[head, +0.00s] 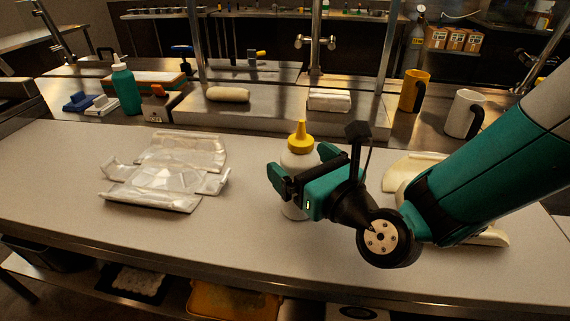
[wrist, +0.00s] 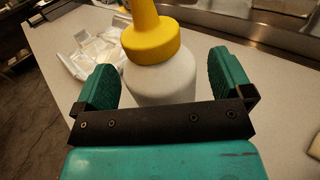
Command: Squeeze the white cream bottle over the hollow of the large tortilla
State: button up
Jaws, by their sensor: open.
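The white cream bottle (head: 297,160) with a yellow nozzle cap stands upright on the light counter in the head view. It also shows in the wrist view (wrist: 162,80), between the two green fingers. My gripper (head: 290,177) is open around the bottle, and in the wrist view (wrist: 163,83) gaps show between bottle and fingers. The bottle's lower part is partly hidden by my gripper. A pale, cream-coloured folded piece (head: 409,170), possibly the large tortilla, lies behind my arm at the right. My arm hides most of it, and its hollow cannot be made out.
A crumpled, shiny clear wrapper-like object (head: 170,172) lies on the counter (head: 75,165) at the left. On the rear steel ledge stand a green bottle (head: 126,90), a yellow mug (head: 413,91) and a white mug (head: 464,113). The counter between wrapper and bottle is clear.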

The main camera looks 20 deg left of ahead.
jog(key=shift+w+a, duration=0.25)
jog(key=shift+w, duration=0.15)
jog(key=shift+s+a, duration=0.1)
jog(key=shift+a, duration=0.1)
jog(key=c, duration=1.2)
jog(key=shift+o, duration=0.2)
jog(key=shift+r, duration=0.1)
notch_tip(320, 180, up, 20)
jog(key=p, duration=1.3)
jog(key=shift+o, duration=1.4)
jog(key=c, duration=0.8)
